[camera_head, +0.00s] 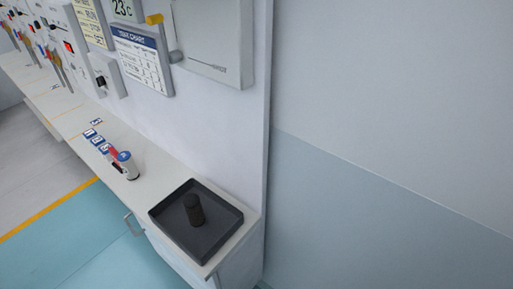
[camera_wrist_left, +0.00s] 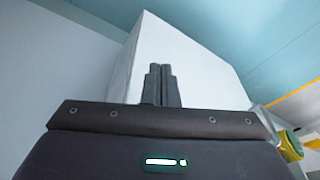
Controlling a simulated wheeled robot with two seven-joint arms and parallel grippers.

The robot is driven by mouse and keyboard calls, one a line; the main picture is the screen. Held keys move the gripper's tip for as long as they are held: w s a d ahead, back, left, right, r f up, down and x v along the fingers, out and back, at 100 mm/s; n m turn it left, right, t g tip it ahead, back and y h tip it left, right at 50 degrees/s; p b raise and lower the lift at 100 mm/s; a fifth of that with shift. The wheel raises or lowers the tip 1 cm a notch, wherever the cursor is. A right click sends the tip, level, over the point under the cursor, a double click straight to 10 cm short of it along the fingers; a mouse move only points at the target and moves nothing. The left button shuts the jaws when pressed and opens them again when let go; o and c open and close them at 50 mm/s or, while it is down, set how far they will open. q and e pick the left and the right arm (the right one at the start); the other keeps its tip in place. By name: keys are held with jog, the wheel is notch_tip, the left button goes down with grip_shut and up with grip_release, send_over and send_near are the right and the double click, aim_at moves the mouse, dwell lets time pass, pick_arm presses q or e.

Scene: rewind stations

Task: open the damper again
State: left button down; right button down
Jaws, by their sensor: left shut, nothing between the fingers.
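A lever with a yellow grip (camera_head: 155,19) and a grey hub (camera_head: 175,56) is on the wall beside a light grey box (camera_head: 215,40) at the top of the head view. I take this lever to be the damper handle; its grip points up and left. The box is cut off by the top edge. In the left wrist view my left gripper (camera_wrist_left: 161,70) is shut and empty, its dark fingers together in front of a white box-like body (camera_wrist_left: 195,65). A round yellow-green part (camera_wrist_left: 290,146) shows at the lower right there. Neither gripper shows in the head view.
A narrow counter (camera_head: 150,195) runs along the wall. A time chart (camera_head: 143,62) hangs left of the lever. The right-hand wall (camera_head: 400,130) is bare.

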pick_arm(q)
jog(key=s+a+f, duration=0.1)
jog(key=s+f, duration=0.3)
jog(key=f, duration=0.4)
jog(key=s+f, duration=0.4)
jog(key=f, duration=0.4)
jog(key=s+a+f, duration=0.1)
jog(key=s+f, duration=0.3)
jog(key=s, duration=0.3)
jog(key=s+a+f+g, duration=0.1)
jog(key=s+a+f, duration=0.1)
jog(key=s+f, duration=0.3)
jog(key=shift+s+f+g, duration=0.25)
jog(key=shift+s+g, duration=0.05)
jog(key=shift+s, duration=0.75)
